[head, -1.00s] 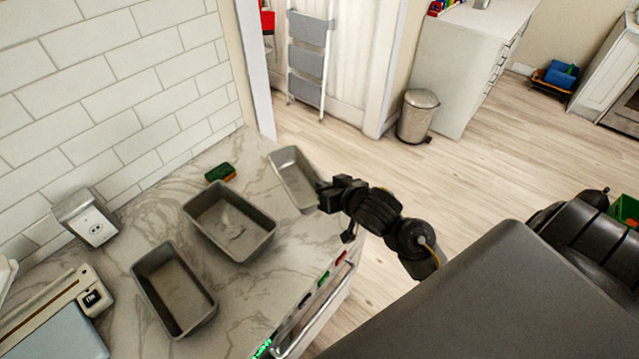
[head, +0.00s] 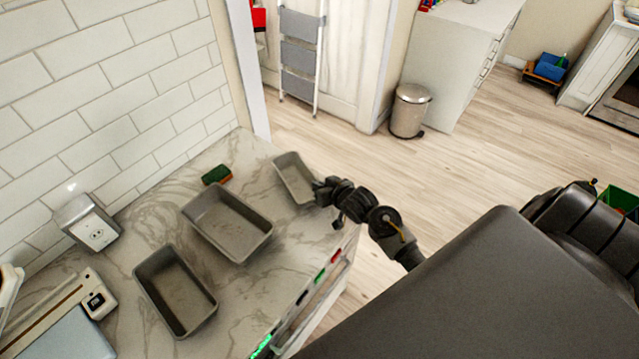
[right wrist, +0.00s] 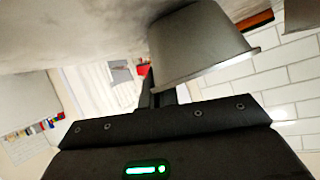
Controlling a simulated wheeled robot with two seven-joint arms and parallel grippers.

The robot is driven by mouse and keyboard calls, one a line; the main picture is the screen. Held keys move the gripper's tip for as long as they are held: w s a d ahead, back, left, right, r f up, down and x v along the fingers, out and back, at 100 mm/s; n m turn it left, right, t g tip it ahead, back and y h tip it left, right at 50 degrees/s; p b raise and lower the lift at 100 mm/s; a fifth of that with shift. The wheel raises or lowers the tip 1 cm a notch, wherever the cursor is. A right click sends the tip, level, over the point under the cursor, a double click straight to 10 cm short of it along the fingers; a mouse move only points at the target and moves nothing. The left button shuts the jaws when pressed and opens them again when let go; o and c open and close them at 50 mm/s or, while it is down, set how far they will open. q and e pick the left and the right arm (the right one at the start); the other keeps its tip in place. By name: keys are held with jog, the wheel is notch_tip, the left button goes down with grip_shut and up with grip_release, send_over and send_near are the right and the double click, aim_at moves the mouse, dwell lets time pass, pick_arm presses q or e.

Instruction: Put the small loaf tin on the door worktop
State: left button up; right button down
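The small grey loaf tin (head: 291,172) is at the far right corner of the marble worktop (head: 150,215), near the door opening. My right gripper (head: 322,190) is at the tin's right-hand rim and appears shut on it. In the right wrist view, which is turned over, the tin (right wrist: 200,45) fills the space just past my dark fingers (right wrist: 157,92), with the worktop surface (right wrist: 80,30) close by. I cannot tell whether the tin's base touches the worktop. My left gripper is not in view.
A larger grey tin (head: 228,222) and another grey tin (head: 175,290) stand on the worktop. A green and brown sponge (head: 216,174) lies near the small tin. A socket box (head: 88,222) is by the tiled wall. A bin (head: 409,110) stands on the floor beyond.

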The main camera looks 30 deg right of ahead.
jog(key=shift+f, duration=0.1)
jog(key=shift+f, duration=0.1)
jog(key=c, duration=2.1)
grip_release()
jog(key=shift+f, duration=0.1)
jog(key=o, duration=0.4)
jog(key=shift+s+r, duration=0.1)
jog(key=shift+r, duration=0.1)
jog(key=b+v, duration=0.2)
jog(key=v, duration=1)
